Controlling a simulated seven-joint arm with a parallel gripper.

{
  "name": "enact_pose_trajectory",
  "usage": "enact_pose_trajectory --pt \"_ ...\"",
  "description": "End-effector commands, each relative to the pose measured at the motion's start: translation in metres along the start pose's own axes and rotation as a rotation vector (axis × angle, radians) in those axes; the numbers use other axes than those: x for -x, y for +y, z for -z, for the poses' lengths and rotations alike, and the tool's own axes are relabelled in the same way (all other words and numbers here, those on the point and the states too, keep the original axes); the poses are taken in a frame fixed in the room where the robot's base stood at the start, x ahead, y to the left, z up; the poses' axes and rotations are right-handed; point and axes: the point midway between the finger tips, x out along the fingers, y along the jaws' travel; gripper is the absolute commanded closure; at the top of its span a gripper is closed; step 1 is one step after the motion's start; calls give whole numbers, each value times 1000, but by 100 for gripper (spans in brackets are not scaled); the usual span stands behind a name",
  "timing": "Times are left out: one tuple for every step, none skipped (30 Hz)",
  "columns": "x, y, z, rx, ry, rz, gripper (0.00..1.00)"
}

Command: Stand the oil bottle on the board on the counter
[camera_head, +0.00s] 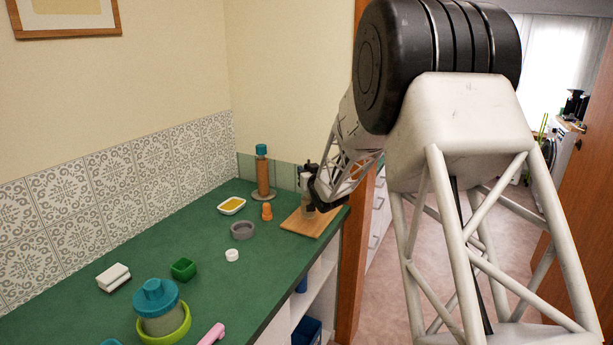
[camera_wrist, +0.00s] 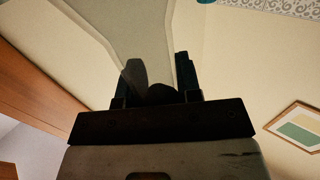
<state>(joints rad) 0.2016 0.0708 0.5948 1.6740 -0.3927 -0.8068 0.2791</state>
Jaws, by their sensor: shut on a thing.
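My gripper (camera_head: 315,192) is at the far right end of the counter, low over the wooden board (camera_head: 294,225). It is shut on a pale grey-beige bottle (camera_head: 306,184), which I take to be the oil bottle. The bottle looks roughly upright above the board; I cannot tell whether its base touches the wood. My gripper and wrist hide part of it. In the wrist view the fingers of my gripper (camera_wrist: 155,82) are on either side of the pale bottle (camera_wrist: 145,35), which runs up out of the picture.
Beside the board stand a small orange item (camera_head: 267,211), a grey ring (camera_head: 242,230) and a brown holder with a teal top (camera_head: 263,172).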

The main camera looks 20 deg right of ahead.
Motion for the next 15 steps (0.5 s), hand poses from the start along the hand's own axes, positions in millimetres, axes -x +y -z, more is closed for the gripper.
enact_pose_trajectory --pt "0 0 -4 0 1 0 100" --pt "0 0 -6 1 1 0 100" --pt "0 0 -8 1 2 0 100" --pt "0 0 -10 1 2 1 100" --pt "0 0 -10 1 3 1 100" --pt "0 0 -11 1 3 1 100" --pt "0 0 -11 1 3 1 100" --pt "0 0 -11 1 3 1 100" --pt "0 0 -11 1 3 1 100" --pt "0 0 -11 1 3 1 100" --pt "0 0 -11 1 3 1 100" --pt "0 0 -11 1 3 1 100" --pt "0 0 -11 1 3 1 100" --pt "0 0 -11 1 2 1 100" --pt "0 0 -12 1 2 1 100"
